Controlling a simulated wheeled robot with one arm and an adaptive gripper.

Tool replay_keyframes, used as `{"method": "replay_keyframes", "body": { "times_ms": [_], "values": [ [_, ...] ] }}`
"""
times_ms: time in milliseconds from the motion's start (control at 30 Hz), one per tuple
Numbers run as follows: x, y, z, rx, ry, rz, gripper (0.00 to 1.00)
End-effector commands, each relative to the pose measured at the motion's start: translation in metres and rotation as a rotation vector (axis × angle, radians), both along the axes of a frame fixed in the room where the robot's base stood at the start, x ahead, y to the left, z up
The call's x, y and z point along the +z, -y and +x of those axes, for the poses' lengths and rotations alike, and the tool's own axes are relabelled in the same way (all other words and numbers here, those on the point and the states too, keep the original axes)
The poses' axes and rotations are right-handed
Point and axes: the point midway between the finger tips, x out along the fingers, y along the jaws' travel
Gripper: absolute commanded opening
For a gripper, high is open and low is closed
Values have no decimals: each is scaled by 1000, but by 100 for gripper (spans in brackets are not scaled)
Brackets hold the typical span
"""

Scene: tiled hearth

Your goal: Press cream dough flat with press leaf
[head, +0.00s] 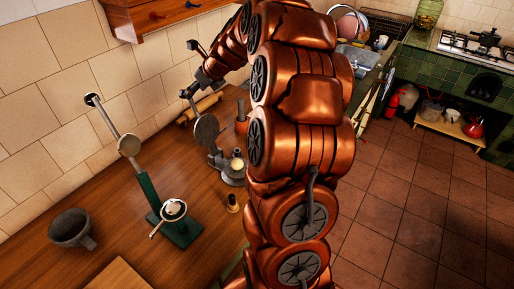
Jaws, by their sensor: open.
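The press stands on the wooden counter, left of my arm. Its round grey press leaf (207,130) is raised and tilted up over the left side of the grey press base (232,179). A small cream dough piece (237,163) appears to sit on the base. My gripper (187,69) is open and empty, with its two dark fingers spread. In the picture it is above and left of the press leaf, apart from it, near the tiled wall. My arm hides what lies just right of the press.
A rolling pin (201,107) lies behind the press. An orange-brown object (242,121) and a small brass piece (233,203) stand near it. A green-framed lever device (150,195), a grey bowl (73,228) and a board (119,275) are left. A wooden cabinet (150,14) hangs above.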

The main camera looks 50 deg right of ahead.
Motion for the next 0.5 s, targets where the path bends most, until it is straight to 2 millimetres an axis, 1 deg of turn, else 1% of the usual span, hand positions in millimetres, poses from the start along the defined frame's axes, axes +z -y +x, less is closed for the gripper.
{"method": "replay_keyframes", "body": {
  "times_ms": [500],
  "values": [
    [-28, -3, 23, 0, -1, -3, 54]
  ]
}}
